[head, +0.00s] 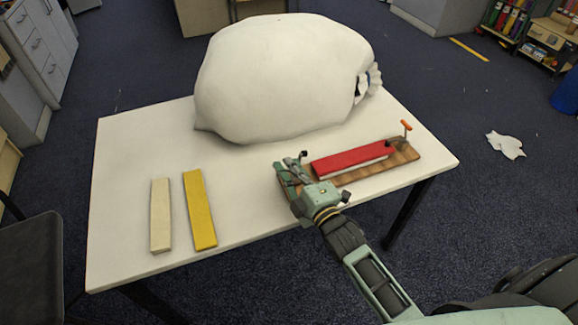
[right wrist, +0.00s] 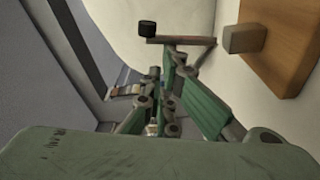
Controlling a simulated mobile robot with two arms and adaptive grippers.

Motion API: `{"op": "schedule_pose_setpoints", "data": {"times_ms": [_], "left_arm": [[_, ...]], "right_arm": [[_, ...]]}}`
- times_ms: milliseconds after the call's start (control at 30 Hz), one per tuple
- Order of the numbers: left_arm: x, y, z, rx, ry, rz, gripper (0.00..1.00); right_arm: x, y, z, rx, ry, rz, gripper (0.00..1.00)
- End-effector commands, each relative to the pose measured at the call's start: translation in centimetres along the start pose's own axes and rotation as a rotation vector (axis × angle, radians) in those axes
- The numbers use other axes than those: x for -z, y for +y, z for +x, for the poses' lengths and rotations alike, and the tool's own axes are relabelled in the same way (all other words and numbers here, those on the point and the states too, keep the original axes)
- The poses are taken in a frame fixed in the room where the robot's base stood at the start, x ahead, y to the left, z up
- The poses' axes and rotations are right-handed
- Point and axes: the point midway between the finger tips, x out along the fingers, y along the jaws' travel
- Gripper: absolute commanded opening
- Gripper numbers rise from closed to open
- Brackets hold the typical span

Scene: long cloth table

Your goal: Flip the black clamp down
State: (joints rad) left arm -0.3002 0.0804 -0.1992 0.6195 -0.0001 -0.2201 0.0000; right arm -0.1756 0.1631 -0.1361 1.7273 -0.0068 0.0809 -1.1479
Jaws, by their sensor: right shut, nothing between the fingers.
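The black clamp shows in the head view as a black knob (head: 303,154) above the left end of the wooden board (head: 403,157); the rest of it is largely hidden by my gripper. In the right wrist view the black knob (right wrist: 148,29) sits at the end of a thin bar, just beyond my fingers. My right gripper (head: 290,164) is at the board's left end, shut and empty, close to the clamp; I cannot tell whether it touches. It also fills the middle of the right wrist view (right wrist: 178,62). My left gripper is out of view.
A red bar (head: 350,160) with a pale edge lies on the board. An orange-handled clamp (head: 406,128) stands upright at its right end. A large white sack (head: 280,75) stands behind. A yellow bar (head: 200,210) and a cream bar (head: 160,215) lie on the white table (head: 120,150).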

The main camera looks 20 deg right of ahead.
Motion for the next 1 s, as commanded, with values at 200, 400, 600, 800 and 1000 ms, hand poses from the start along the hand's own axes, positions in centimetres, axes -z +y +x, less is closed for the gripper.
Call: {"op": "schedule_pose_setpoints", "data": {"times_ms": [200, 400, 600, 800, 1000], "left_arm": [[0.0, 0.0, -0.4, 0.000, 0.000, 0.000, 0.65], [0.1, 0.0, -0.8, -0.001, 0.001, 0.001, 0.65], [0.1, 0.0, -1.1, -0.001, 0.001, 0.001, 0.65], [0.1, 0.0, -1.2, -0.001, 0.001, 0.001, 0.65], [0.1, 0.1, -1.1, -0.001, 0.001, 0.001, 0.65]], "right_arm": [[-0.5, 0.5, -0.1, -0.012, -0.001, 0.079, 0.00], [-1.4, 1.0, -0.2, -0.032, -0.002, 0.225, 0.00], [-2.6, 1.4, -0.3, -0.058, -0.002, 0.415, 0.00], [-3.9, 1.6, -0.5, -0.086, -0.002, 0.605, 0.00], [-5.1, 1.5, -0.7, -0.112, -0.002, 0.791, 0.00]]}}
